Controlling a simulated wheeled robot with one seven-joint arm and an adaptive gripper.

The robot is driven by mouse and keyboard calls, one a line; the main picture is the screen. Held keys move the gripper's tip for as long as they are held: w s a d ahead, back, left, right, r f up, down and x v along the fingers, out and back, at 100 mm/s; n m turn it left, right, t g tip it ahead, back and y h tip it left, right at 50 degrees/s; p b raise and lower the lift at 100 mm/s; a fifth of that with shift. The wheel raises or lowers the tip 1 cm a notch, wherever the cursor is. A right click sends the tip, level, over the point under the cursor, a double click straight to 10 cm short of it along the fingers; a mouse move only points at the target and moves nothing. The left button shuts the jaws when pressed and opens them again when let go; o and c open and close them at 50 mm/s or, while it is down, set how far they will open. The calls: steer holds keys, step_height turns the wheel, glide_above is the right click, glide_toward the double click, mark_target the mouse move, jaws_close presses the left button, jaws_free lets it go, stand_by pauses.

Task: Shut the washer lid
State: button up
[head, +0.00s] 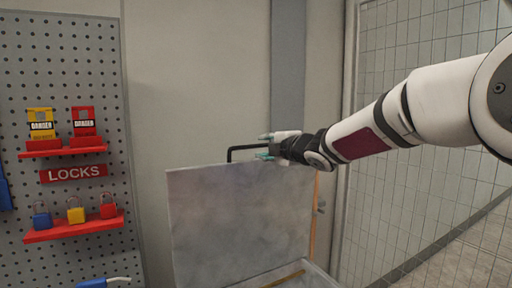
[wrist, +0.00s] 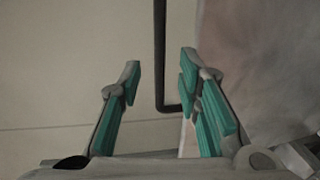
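The washer lid (head: 240,215) is a grey panel standing raised and nearly upright in the lower middle of the head view. Its black bar handle (head: 231,152) sticks up along the top edge. My gripper (head: 264,146) is at the right part of this handle, with its fingers pointing left. In the wrist view my gripper (wrist: 160,66) is open, its teal-padded fingers spread. The handle (wrist: 159,92) runs between them with gaps on both sides. The lid face (wrist: 255,70) fills the right of that view. I cannot tell whether any finger touches the handle.
A grey pegboard (head: 60,120) with padlocks on red shelves (head: 75,228) is on the left. A mesh fence (head: 430,60) stands on the right behind my arm. Part of the washer body (head: 315,278) shows below the lid. The wall behind is bare.

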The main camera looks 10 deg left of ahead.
mark_target(257, 146)
steer(key=shift+x, duration=3.1)
steer(key=shift+c, duration=0.5)
jaws_close()
